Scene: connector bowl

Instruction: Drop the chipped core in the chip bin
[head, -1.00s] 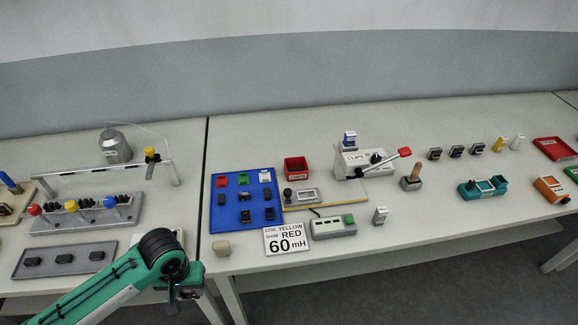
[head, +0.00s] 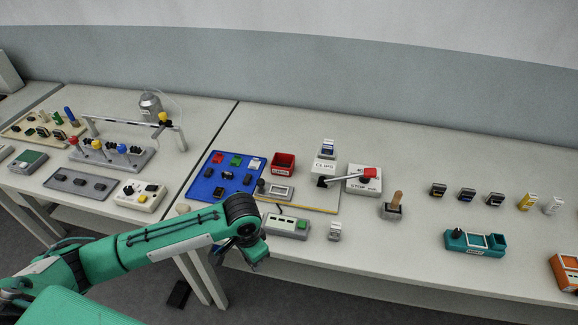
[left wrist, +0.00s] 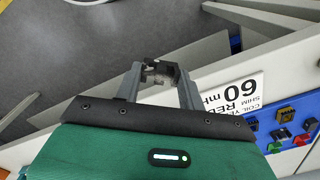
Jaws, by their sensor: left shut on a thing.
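My left gripper (head: 258,258) hangs at the front edge of the right table, past my black wrist joint. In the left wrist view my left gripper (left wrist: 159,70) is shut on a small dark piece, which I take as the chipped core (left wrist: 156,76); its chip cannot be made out. The floor shows beyond it. My right gripper is not in view.
The blue tray (head: 209,187) holds several coloured and dark pieces. A lever press (head: 325,172) stands right of the red bin. A grey-green box (head: 287,226) is near the front edge. The "60 mH" sign (left wrist: 235,92) shows in the left wrist view.

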